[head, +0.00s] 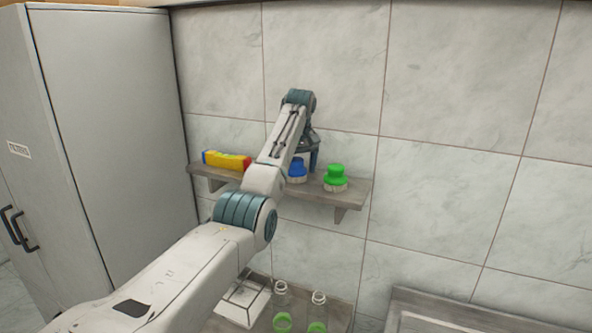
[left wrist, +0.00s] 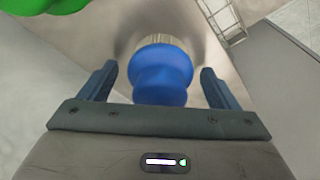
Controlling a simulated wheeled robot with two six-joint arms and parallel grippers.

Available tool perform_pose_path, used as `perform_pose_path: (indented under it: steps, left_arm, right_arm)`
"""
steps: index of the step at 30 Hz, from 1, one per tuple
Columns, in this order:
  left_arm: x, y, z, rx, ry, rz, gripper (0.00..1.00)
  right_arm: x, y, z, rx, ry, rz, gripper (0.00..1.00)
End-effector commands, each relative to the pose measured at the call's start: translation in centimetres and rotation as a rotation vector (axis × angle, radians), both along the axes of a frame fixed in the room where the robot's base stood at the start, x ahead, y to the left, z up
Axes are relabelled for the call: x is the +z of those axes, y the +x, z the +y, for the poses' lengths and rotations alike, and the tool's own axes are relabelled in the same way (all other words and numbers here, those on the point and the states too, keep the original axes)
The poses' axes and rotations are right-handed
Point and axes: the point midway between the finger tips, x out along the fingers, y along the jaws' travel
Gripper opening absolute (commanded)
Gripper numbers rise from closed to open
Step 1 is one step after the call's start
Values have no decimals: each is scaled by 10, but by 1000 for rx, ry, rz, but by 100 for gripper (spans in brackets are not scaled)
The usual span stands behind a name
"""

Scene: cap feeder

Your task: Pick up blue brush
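The blue brush (head: 297,170) stands upright on the wall shelf (head: 352,189), bristles down, partly hidden by my left arm in the head view. In the left wrist view the blue brush (left wrist: 160,75) lies between the two fingers of my left gripper (left wrist: 160,88). The fingers are apart, with a gap on each side of the brush. In the head view my left gripper (head: 307,160) points down at the brush. My right gripper is not in view.
A green brush (head: 335,176) stands just right of the blue one. A yellow, blue and red item (head: 226,160) lies at the shelf's left. Clear bottles (head: 318,305) and a wire rack (head: 243,300) are below. A grey cabinet (head: 110,140) stands left.

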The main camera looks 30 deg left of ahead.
Motion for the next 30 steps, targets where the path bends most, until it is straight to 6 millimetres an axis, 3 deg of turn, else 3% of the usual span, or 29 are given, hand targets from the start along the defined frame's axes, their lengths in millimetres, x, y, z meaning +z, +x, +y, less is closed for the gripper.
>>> perform_pose_path:
  steps: [1, 7, 20, 30]
  left_arm:
    - [0, 0, 0, 0, 0, 0, 73]
    - [0, 0, 0, -1, 0, 0, 35]
    - [4, 0, 1, 0, 0, -1, 35]
    - [21, -4, 10, 0, -1, -1, 35]
  right_arm:
    - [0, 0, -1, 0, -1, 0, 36]
    - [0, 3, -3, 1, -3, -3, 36]
    - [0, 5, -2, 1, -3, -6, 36]
    - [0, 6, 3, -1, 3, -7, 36]
